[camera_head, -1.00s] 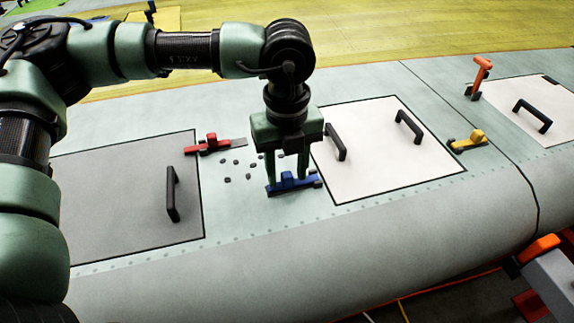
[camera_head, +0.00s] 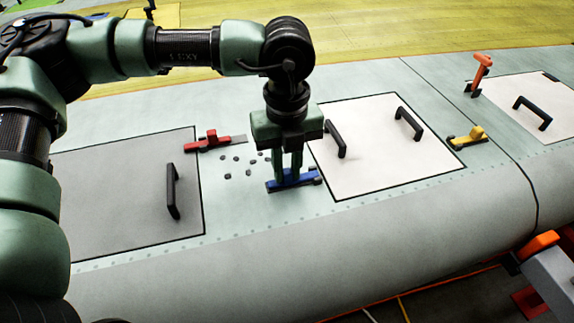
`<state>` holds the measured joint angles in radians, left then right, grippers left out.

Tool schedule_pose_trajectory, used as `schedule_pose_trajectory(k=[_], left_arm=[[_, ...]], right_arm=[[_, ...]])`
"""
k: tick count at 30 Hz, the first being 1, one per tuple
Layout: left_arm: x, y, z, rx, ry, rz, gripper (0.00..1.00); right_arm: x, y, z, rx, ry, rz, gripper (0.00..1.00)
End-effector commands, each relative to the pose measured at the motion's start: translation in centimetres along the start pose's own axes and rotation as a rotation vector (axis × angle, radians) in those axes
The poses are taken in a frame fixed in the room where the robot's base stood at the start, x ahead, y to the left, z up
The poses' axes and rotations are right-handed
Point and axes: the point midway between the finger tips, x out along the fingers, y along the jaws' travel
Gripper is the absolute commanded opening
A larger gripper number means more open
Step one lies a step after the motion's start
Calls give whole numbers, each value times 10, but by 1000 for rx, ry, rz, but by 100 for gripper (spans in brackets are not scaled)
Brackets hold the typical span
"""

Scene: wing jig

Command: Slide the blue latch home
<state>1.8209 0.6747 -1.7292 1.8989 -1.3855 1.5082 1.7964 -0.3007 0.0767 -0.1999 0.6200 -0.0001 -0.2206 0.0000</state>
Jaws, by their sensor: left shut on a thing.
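The blue latch (camera_head: 307,177) lies on the pale green wing skin, between the grey panel and the white panel. Its right end is close to the lower left edge of the white panel. My left gripper (camera_head: 288,181) points straight down over the latch and is shut on its raised blue tab. The fingers hide most of the tab. My right gripper is not in view.
A red latch (camera_head: 208,142) sits by the grey panel (camera_head: 110,205), and a yellow latch (camera_head: 467,138) by the white panel (camera_head: 385,165). Several small dark pieces (camera_head: 237,158) lie beside the gripper. Black handles (camera_head: 335,139) stand up from the panels. An orange clamp (camera_head: 479,75) stands at the right.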

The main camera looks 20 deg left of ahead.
Motion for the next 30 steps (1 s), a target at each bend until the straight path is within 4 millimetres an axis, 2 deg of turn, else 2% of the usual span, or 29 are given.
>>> schedule_pose_trajectory(k=[26,30], left_arm=[[-1,0,1,-1,-3,-1,0],[2,-10,2,0,-6,0,0]], right_arm=[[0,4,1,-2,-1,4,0],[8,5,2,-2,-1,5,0]])
